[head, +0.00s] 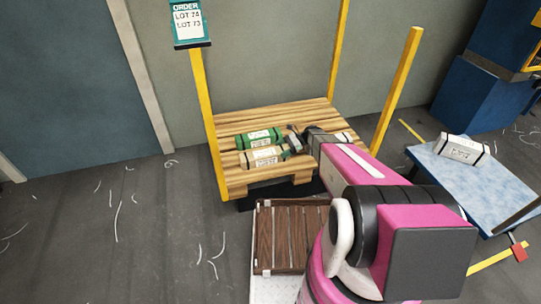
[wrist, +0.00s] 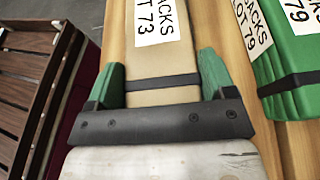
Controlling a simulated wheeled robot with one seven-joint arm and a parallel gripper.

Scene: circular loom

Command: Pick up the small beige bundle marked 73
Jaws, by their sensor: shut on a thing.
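The small beige bundle marked 73 (wrist: 146,65) lies on the wooden pallet, with a dark strap around it and a white label reading "LOT 73". It also shows in the head view (head: 262,157), at the front of the pallet. My gripper (wrist: 162,78) has its green fingers on both sides of the bundle and is shut on it near the dark strap. In the head view my gripper (head: 289,153) is at the bundle's right end. Whether the bundle touches the pallet boards is hard to tell.
A green bundle marked 79 (wrist: 283,50) lies just beside it on the pallet (head: 290,115). Yellow posts (head: 206,125) stand at the pallet's corners. A brown slatted crate (head: 280,236) is in front. A blue table (head: 490,185) holds a white bundle (head: 462,149).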

